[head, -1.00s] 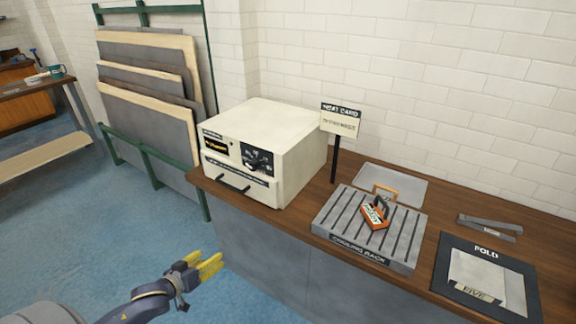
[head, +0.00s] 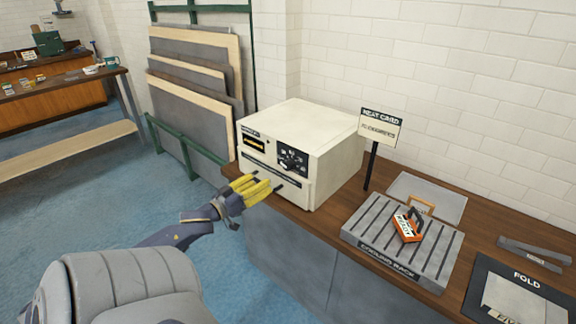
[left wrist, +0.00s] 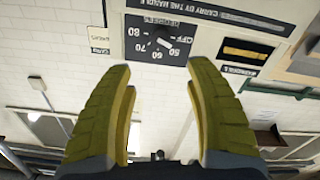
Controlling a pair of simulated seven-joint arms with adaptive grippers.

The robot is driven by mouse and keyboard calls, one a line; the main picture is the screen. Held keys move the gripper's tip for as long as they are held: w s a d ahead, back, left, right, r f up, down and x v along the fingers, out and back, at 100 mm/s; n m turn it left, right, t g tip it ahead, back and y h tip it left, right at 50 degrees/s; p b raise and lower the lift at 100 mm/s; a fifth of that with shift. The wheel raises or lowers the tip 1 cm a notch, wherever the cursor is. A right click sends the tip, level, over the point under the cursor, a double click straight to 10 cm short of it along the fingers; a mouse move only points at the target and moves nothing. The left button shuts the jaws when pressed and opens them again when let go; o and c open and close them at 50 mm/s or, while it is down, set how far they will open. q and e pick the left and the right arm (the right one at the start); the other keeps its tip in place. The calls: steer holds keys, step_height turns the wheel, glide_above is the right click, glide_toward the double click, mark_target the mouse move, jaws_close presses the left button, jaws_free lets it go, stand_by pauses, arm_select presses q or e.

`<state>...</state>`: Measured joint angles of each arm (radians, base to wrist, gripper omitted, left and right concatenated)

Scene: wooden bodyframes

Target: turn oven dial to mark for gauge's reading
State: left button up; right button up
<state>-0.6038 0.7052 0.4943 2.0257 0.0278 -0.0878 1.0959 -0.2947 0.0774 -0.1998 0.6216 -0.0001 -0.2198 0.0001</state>
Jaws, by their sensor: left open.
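The cream oven (head: 318,140) stands on the bench. Its black dial (head: 292,158) is on the front, right of a dark display with orange marks (head: 254,144). In the left wrist view, upside down, the dial (left wrist: 163,43) shows OFF, 50, 60, 70 and 80; which mark it points to is unclear. My left gripper (head: 262,187) is open and empty, in front of the oven's lower front near the handle. In the left wrist view its fingers (left wrist: 160,68) are apart, with the dial beyond the tips. My right gripper is out of view. I cannot identify a separate gauge.
A heat card sign (head: 380,127) stands right of the oven; its lower text is illegible. Sheets in a green rack (head: 175,139) stand left.

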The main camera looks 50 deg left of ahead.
mark_target(285, 165)
arm_select(q)
steer(key=w, duration=0.4)
steer(key=w+a, duration=0.1)
steer(key=w, duration=0.8)
steer(key=shift+w+a, duration=0.15)
steer(key=shift+w, duration=0.2)
steer(key=shift+c, duration=0.2)
jaws_close()
